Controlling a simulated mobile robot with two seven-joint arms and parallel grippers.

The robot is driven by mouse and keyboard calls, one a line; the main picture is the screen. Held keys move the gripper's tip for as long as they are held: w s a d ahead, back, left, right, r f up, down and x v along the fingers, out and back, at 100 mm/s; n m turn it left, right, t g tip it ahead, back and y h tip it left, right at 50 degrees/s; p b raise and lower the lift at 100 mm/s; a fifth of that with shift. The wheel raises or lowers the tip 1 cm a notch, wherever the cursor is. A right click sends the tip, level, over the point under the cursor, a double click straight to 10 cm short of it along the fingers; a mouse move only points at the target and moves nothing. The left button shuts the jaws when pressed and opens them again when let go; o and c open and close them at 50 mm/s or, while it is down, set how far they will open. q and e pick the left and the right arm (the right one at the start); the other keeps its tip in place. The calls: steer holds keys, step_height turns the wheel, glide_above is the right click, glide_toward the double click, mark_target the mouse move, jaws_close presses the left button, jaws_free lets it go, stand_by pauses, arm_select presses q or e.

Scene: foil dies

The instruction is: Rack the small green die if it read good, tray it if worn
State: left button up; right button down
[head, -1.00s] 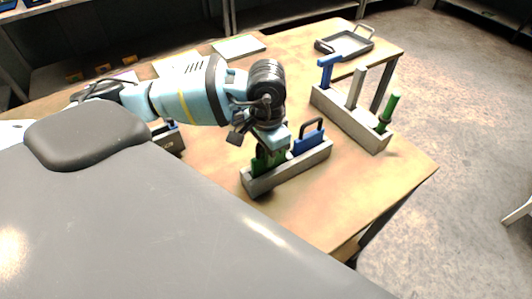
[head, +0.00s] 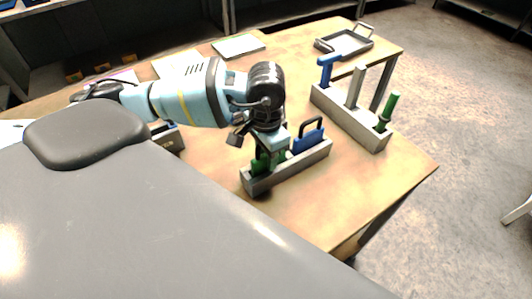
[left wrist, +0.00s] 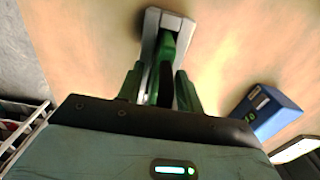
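My left gripper (head: 268,150) is over the near end of the grey rack (head: 290,178) in the head view, pointing down at a green die (head: 258,165) there. In the left wrist view, a green handle (left wrist: 166,75) stands between its two green fingers, with a gap visible at the left finger, so the gripper looks open around it. The grey rack end (left wrist: 152,25) shows beyond. My arm hides part of the green die. My right gripper is not in view.
A second grey rack (head: 345,118) holds blue, grey and green upright pieces. A dark tray (head: 345,44) lies at the back right. A small dark box (head: 168,141) stands left of the gripper. The front right of the table is clear.

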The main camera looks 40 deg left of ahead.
arm_select(q)
step_height(320, 180, up, 12)
steer(key=shift+r+b, duration=0.1)
steer(key=shift+b, duration=0.2)
stand_by(0.7)
